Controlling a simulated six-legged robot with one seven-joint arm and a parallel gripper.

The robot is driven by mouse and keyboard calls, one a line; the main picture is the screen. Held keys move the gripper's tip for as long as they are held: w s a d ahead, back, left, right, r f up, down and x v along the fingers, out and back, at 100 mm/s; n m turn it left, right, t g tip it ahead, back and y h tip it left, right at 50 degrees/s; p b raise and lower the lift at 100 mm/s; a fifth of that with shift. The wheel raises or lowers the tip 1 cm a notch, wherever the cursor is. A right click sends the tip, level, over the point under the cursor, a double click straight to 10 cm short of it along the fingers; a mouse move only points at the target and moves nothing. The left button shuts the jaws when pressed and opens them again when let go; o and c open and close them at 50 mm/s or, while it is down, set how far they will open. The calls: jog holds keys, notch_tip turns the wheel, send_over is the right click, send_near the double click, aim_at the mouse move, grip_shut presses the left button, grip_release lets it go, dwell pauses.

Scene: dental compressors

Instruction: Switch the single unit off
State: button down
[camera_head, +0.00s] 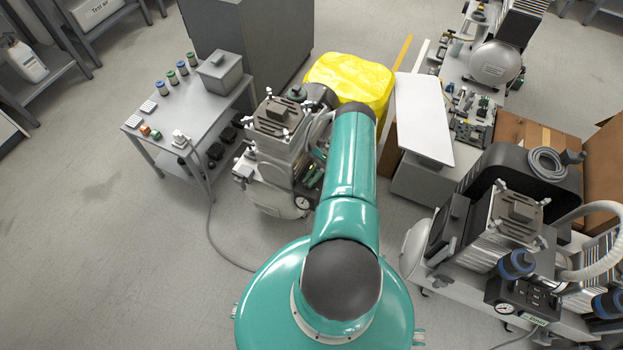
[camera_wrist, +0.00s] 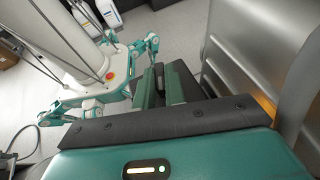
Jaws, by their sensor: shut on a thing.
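The single unit (camera_head: 277,118) is the grey compressor in the middle of the head view, with a finned head on top and a pale tank low down. A round pressure gauge (camera_head: 303,203) shows on its near side. My gripper is against this near side, largely covered by my arm in the head view. In the wrist view my gripper (camera_wrist: 161,80) has its two green fingers close together around a small dark part between them. It is shut on that part, which looks like the unit's switch; its position cannot be read.
A grey table (camera_head: 205,110) with small jars and a box stands to the left. A yellow covered bundle (camera_head: 350,78) lies behind the unit. A larger compressor (camera_head: 510,220) stands to the right. A hose (camera_head: 212,235) runs along the floor; the left floor is clear.

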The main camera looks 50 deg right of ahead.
jog(key=shift+w+n+g, duration=0.1)
jog(key=shift+n+g, duration=0.9)
jog(key=shift+g, duration=0.1)
